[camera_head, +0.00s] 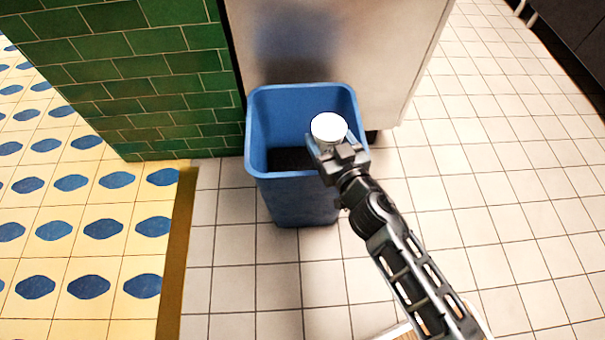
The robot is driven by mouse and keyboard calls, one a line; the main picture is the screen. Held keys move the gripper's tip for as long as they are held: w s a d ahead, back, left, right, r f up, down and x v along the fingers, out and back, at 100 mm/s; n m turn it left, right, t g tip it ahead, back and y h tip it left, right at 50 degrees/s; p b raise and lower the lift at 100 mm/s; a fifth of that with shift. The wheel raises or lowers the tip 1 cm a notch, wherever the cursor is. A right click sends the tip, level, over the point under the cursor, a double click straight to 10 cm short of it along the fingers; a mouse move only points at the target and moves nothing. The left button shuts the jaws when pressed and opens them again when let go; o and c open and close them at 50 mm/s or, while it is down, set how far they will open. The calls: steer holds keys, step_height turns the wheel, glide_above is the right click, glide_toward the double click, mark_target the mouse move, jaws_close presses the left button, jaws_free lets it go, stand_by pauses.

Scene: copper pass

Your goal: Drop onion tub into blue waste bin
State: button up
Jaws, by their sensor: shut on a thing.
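The blue waste bin (290,200) stands upright on the tiled floor, with its open top facing up and a dark inside. My gripper (334,143) reaches in from the lower right and is over the right part of the bin's opening. It is shut on a small tub with a round white top, the onion tub (328,126). The tub appears above the bin's mouth, near its right side. The gripper hides the tub's lower part and part of the bin's right front rim. I cannot tell the tub's exact height over the rim.
A pale metal cabinet (375,50) stands right behind the bin. A green tiled wall (140,75) is at the left. Free white tiled floor (500,180) lies to the right. A dark unit (580,40) is at the far right top.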

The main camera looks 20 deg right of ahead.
steer(key=shift+a+m+h, duration=0.2)
steer(key=shift+m+h, duration=0.2)
steer(key=shift+h, duration=0.1)
